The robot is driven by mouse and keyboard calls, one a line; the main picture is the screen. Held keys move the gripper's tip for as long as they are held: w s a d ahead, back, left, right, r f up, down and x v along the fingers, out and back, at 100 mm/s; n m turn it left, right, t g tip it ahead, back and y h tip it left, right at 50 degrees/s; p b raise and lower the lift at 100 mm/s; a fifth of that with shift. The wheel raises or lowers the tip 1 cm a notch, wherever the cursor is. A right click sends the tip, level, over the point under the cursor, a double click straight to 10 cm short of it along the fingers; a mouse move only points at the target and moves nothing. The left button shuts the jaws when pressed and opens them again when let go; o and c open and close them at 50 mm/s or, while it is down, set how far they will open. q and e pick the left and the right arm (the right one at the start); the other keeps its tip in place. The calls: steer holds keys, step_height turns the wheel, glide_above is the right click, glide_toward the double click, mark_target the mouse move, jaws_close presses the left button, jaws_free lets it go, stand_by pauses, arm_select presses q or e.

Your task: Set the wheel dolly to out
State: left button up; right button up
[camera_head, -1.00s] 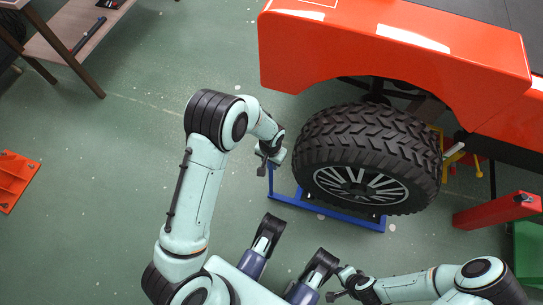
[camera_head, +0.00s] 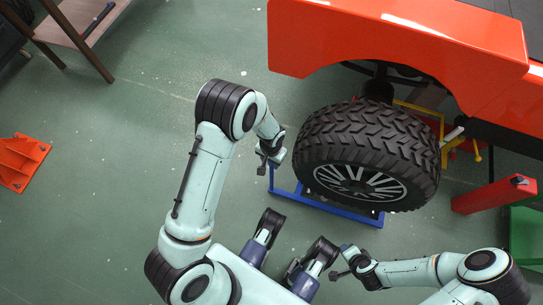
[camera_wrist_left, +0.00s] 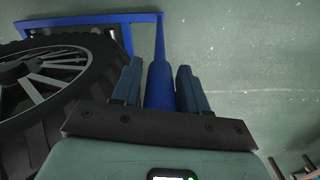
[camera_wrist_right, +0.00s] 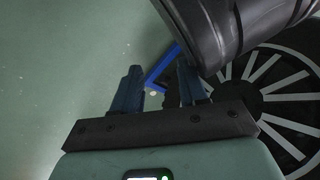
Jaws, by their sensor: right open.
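The wheel dolly (camera_head: 341,212) is a blue frame low on the floor. A large black tyre with a spoked rim (camera_head: 360,182) sits upright on it, beside the red vehicle (camera_head: 400,35). My left gripper (camera_head: 263,162) is at the dolly's left end. In the left wrist view the dolly's blue post (camera_wrist_left: 160,85) fills the gap between my fingers, which look closed on it. My right gripper (camera_head: 338,274) is open and empty, in front of the wheel. In the right wrist view, part of the dolly (camera_wrist_right: 160,70) shows beyond its fingers (camera_wrist_right: 158,88).
A dark axle part (camera_head: 378,88) shows between wheel and vehicle. A yellow stand (camera_head: 458,147) and a red post (camera_head: 490,196) are right of the wheel. An orange bracket (camera_head: 20,160) lies at far left.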

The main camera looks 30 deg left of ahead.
arm_select(q)
steer(key=shift+o, duration=0.6)
steer(key=shift+w, duration=0.1)
arm_select(e)
steer(key=shift+s, duration=0.1)
arm_select(q)
steer(key=shift+r, duration=0.1)
step_height(320, 180, up, 4)
steer(key=shift+f+p, duration=0.2)
steer(key=shift+p, duration=0.4)
step_height(320, 180, up, 10)
steer(key=p, duration=0.3)
steer(key=shift+f, duration=0.15)
arm_select(e)
steer(key=s+a+r+g+y, duration=0.1)
steer(key=s+a+r, duration=0.1)
steer(key=r, duration=0.3)
steer(key=shift+s+a, duration=0.4)
steer(key=shift+s, duration=0.35)
